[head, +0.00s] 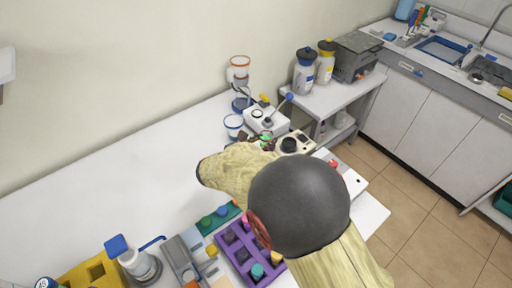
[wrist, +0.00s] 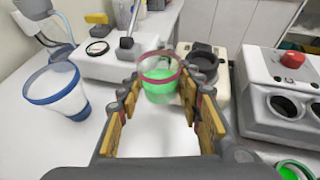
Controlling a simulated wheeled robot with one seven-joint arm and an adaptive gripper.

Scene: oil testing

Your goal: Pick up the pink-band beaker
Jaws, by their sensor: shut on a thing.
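The pink-band beaker (wrist: 160,68) is clear, with a pink ring near its rim and bright green liquid inside. In the wrist view it stands upright between the fingertips of my gripper (wrist: 161,90). The yellow-padded fingers are shut on its sides. In the head view my gripper (head: 262,139) is at the far part of the white table, in front of the white devices. Only a bit of the green liquid shows there; my arm and fingers cover the rest. I cannot tell whether the beaker's base touches the table.
A blue-band beaker (wrist: 56,90) stands close on the left. A white device (wrist: 118,60) and a cream device with a dark round top (wrist: 204,66) stand just behind. A device with a red knob (wrist: 285,85) is on the right. A purple rack (head: 238,250) lies nearer.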

